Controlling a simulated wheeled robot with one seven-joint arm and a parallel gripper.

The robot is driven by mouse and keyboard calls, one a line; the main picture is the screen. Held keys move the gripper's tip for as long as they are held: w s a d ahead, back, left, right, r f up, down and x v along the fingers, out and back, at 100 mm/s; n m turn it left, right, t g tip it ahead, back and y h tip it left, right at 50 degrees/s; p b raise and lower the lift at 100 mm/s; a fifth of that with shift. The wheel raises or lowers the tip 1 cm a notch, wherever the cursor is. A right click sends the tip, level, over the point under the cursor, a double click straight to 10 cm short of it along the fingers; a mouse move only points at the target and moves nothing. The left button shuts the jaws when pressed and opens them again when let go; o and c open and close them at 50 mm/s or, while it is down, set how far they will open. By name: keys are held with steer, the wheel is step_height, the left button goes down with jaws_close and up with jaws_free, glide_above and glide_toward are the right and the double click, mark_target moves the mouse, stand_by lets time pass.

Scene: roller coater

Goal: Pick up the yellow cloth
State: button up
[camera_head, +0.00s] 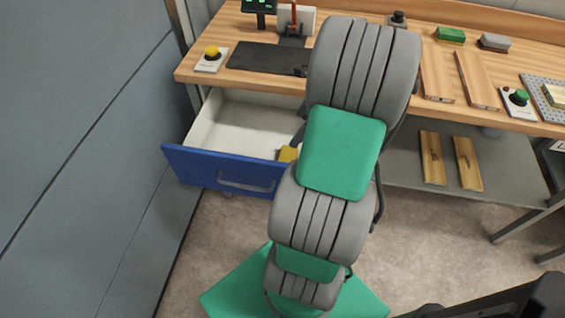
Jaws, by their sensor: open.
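A small yellow patch, which looks like the yellow cloth (287,154), shows inside the open blue-fronted drawer (215,166), near its front right corner. My grey and green arm covers the drawer's right side, so the rest of the cloth is hidden. A dark bluish part beside the yellow patch is too covered to identify. My gripper cannot be made out; its place relative to the cloth and whether it touches it cannot be told.
The wooden workbench (210,76) above the drawer holds a yellow button box (211,59), a dark mat (262,59), a green block (450,35) and a green button box (518,101). A grey lower shelf (505,180) carries two wooden boards. A blue-grey wall (80,130) stands close at left.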

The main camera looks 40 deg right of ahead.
steer(key=b, duration=0.8)
glide_toward(287, 156)
steer(key=shift+x, duration=0.8)
steer(key=b+x, duration=0.1)
steer(key=x, duration=0.6)
steer(key=shift+w+a+f, duration=0.1)
steer(key=shift+f, duration=0.2)
steer(key=c, duration=1)
